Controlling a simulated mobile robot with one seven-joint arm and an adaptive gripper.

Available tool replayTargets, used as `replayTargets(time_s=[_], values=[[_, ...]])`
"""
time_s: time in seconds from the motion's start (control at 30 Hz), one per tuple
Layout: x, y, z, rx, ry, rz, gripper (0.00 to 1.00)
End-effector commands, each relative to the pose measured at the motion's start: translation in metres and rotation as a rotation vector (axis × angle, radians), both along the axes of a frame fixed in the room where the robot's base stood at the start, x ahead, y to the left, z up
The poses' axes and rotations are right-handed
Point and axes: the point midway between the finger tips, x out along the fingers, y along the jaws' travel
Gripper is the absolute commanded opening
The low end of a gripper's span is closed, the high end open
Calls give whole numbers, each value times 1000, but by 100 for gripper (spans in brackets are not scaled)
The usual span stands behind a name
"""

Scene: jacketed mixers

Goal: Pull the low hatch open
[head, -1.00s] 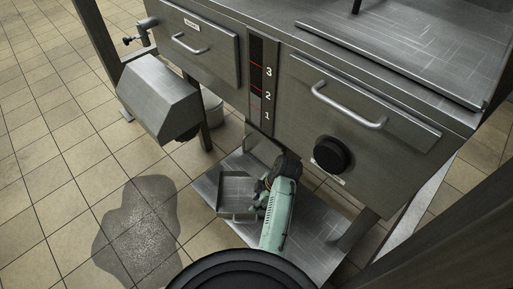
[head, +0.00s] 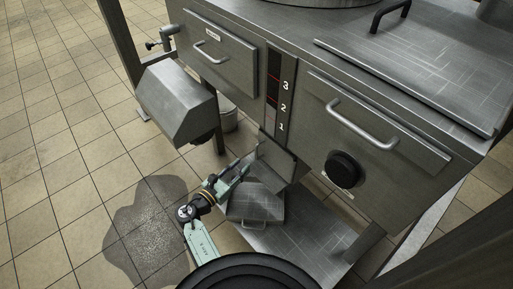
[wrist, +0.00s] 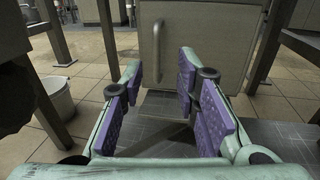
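The low hatch appears to be the grey upright panel (head: 277,157) under the numbered column in the head view. A plain grey panel (wrist: 207,55) with a vertical bar handle (wrist: 157,50) stands ahead in the wrist view. I cannot tell from the frames how far it stands open. My gripper (wrist: 161,66) is open and empty, with purple pads, and the handle shows between its fingertips, apparently a little beyond them. In the head view my gripper (head: 243,163) reaches low from the left towards the panel; its fingertips are too small to judge there.
A grey box-like piece (head: 258,203) with a handle sits on the low shelf (head: 310,240). A white bucket (wrist: 56,98) stands left, behind a leg. Two handled fronts (head: 222,52) and (head: 372,140) and a black knob (head: 344,169) are above. A puddle (head: 150,225) lies on the tiles.

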Motion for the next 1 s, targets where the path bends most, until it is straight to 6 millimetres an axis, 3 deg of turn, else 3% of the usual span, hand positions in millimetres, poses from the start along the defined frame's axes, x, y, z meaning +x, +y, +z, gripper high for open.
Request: replayTargets(time_s=[0.17, 0.63, 1.0], values=[[10, -3, 5, -25, -9, 17, 29], [69, -59, 4, -22, -9, 13, 29], [80, -69, 4, -21, -9, 15, 29]])
